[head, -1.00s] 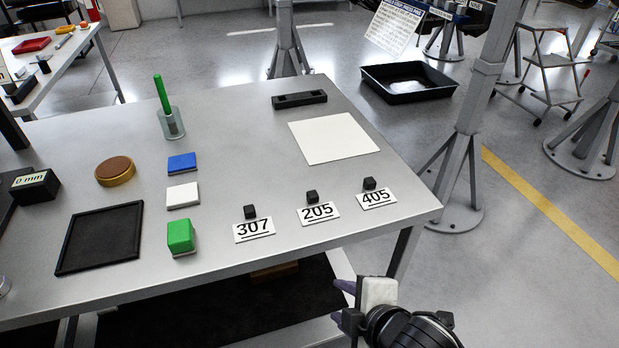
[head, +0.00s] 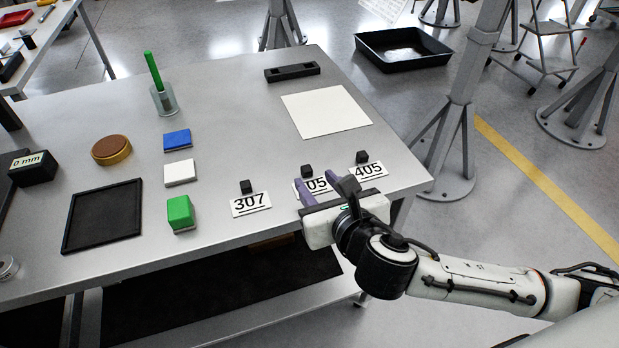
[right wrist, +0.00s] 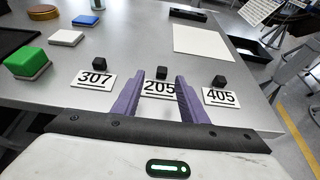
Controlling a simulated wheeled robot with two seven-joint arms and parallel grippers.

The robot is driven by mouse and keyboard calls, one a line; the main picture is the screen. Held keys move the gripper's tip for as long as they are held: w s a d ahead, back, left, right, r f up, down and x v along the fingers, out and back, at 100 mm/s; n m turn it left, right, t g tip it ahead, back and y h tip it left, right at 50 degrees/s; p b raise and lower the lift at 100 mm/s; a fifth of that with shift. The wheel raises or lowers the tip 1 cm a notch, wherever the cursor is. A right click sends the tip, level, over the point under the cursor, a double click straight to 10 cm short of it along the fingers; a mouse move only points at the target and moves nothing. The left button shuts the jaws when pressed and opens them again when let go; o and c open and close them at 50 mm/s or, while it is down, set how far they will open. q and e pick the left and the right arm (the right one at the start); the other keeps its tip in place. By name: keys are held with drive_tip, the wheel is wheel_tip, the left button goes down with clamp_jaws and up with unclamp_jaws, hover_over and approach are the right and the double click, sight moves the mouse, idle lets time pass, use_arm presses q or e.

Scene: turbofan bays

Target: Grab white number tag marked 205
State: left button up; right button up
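The white number tag marked 205 (head: 318,185) lies on the grey table near its front right edge, with a small black block (head: 306,171) at its back. In the head view my right gripper partly covers it. In the right wrist view the 205 tag (right wrist: 159,88) shows between the two purple fingers of my right gripper (right wrist: 158,82), which are spread apart with nothing held. I cannot tell whether the fingers touch the tag. The 307 tag (head: 250,204) lies to its left and the 405 tag (head: 369,171) to its right. My left gripper is not in view.
A green block (head: 180,213), white block (head: 179,172) and blue block (head: 177,140) stand left of the tags. A black tray (head: 103,215) lies farther left. A white sheet (head: 325,112) lies behind the tags. The table between blocks and sheet is clear.

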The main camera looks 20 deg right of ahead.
sight(309, 172)
drive_tip(key=x, duration=0.7)
drive_tip(key=shift+s+d+f, duration=0.1)
drive_tip(key=shift+d+f, duration=0.15)
clamp_jaws()
